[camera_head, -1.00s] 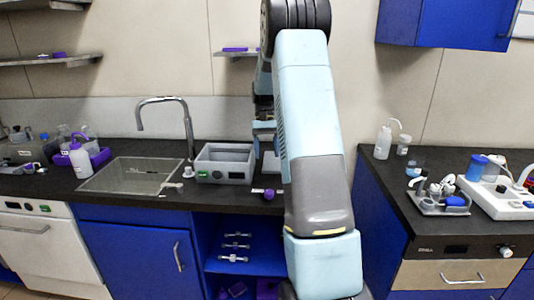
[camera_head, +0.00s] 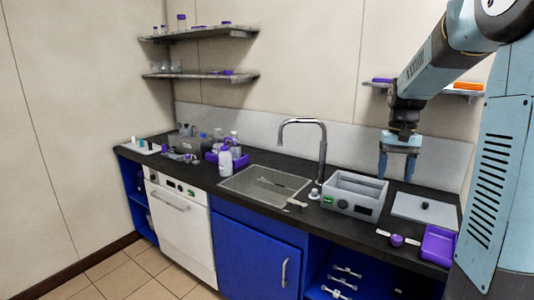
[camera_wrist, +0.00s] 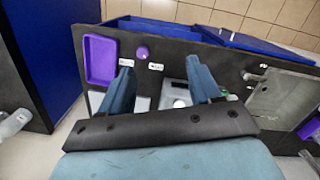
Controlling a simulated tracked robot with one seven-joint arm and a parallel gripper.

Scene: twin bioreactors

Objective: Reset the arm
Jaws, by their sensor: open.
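My arm reaches in from the right in the head view. My gripper (camera_head: 398,168) points down above the dark counter, over the area between the grey box and the flat grey lid. Its two blue fingers are apart with nothing between them. The wrist view also shows my gripper (camera_wrist: 160,72) with spread, empty fingers above the counter. The grey box (camera_head: 348,202) has an open top and a green switch. The lid (camera_head: 412,203), with a dark knob, lies to its right.
A purple tray (camera_head: 438,247) and a small purple round object (camera_head: 396,240) lie at the counter's front right. The sink (camera_head: 262,187) and tall faucet (camera_head: 322,150) are left of the grey box. Bottles (camera_head: 226,162) stand farther left. Wall shelves (camera_head: 205,75) hang above.

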